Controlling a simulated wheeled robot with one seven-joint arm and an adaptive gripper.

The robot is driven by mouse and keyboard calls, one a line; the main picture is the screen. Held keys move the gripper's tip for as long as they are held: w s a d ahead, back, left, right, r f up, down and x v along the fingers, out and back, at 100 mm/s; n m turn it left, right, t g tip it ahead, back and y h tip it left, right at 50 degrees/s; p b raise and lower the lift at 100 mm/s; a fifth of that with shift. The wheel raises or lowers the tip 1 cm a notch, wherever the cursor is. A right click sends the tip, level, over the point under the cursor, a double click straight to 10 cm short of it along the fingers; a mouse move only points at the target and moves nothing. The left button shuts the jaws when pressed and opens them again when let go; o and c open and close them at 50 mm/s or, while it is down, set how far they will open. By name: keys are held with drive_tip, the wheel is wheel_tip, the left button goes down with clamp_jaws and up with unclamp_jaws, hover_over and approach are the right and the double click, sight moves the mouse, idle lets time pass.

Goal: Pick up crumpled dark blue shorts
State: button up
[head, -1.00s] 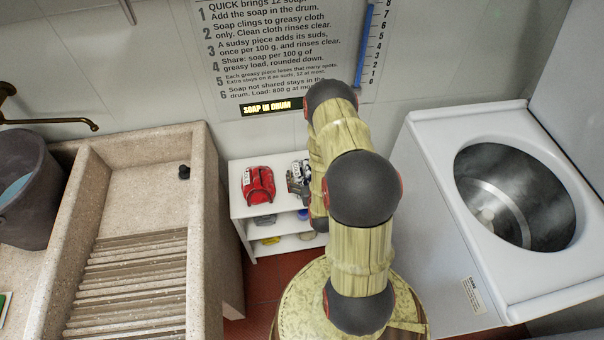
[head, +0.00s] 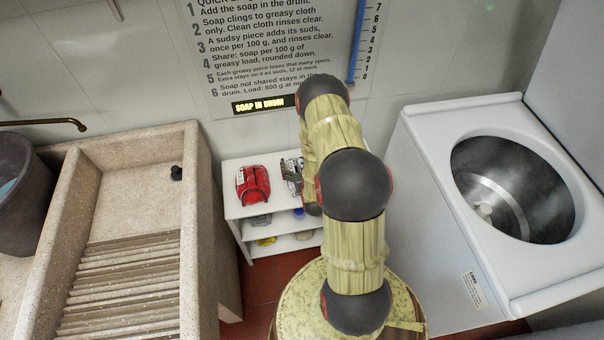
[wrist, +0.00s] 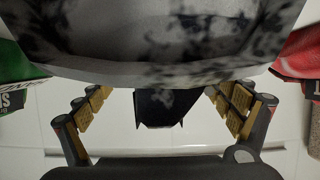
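The shorts are not clearly identifiable. In the wrist view, a very dark, angular piece (wrist: 160,108) shows between my fingers; I cannot tell whether it is the dark blue shorts. My gripper (wrist: 165,98) is open, its gold-padded fingers spread wide, with no visible contact with the dark piece. A large mottled grey and black form (wrist: 160,50) covers the top of the wrist view and hides what lies behind it. In the head view, my arm blocks part of the white shelf unit (head: 232,203), and the gripper is not clear there.
A red item (head: 253,185) sits on the shelf top; blue (head: 299,213) and yellow (head: 267,241) items lie below. A green packet (wrist: 20,65) edges the wrist view. The stone washboard (head: 130,270) stands left, a bucket (head: 22,200) beyond it, the open washer (head: 440,170) right.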

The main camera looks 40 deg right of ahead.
drive_tip(key=c, duration=1.1)
drive_tip(key=shift+c, duration=0.2)
drive_tip(key=shift+r, duration=0.2)
